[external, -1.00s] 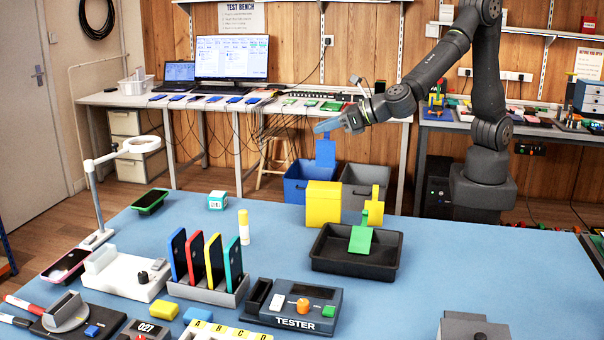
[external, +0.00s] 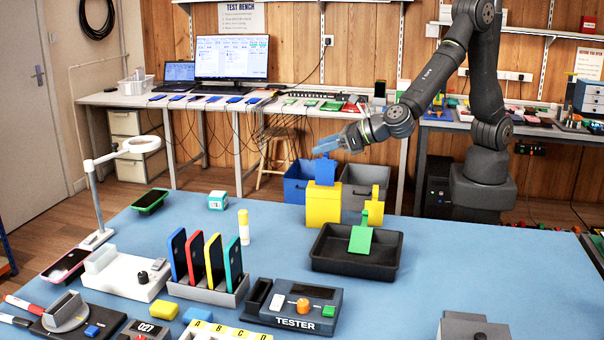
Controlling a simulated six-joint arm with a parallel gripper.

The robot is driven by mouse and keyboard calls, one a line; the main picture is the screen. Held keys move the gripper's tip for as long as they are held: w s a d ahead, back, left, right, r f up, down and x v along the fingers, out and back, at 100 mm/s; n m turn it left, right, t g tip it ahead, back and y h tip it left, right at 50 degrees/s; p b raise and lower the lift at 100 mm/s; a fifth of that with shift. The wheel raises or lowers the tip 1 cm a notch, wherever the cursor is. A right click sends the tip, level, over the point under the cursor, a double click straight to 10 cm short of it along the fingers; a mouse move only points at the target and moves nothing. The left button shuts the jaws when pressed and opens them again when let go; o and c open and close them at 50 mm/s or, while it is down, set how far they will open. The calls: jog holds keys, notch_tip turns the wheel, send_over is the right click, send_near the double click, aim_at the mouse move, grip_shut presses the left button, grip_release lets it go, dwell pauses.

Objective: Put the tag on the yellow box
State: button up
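My gripper (external: 325,147), with light blue fingers, is above the yellow box (external: 323,206) at the far edge of the blue table. It appears shut on the narrow top of a flat blue tag (external: 323,168), which hangs upright below it. The tag's lower edge meets the top of the yellow box in the picture. I cannot tell whether it touches the box or is behind it.
A black tray (external: 330,262) with a green piece (external: 361,239) stands right of the yellow box. Blue (external: 296,184) and grey (external: 355,180) bins stand beyond the table. A phone rack (external: 210,288) and tester (external: 300,310) are nearer. The table's right side is mostly clear.

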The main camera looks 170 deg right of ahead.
jog(key=shift+r, duration=0.2)
jog(key=v, duration=1.2)
jog(key=shift+f, duration=0.1)
jog(key=x, duration=1.1)
jog(key=shift+d+f, duration=0.15)
jog(key=shift+d, duration=0.15)
jog(key=shift+d+r, duration=0.2)
jog(key=shift+d, duration=0.05)
jog(key=shift+a+r, duration=0.1)
jog(key=shift+r, duration=1.55)
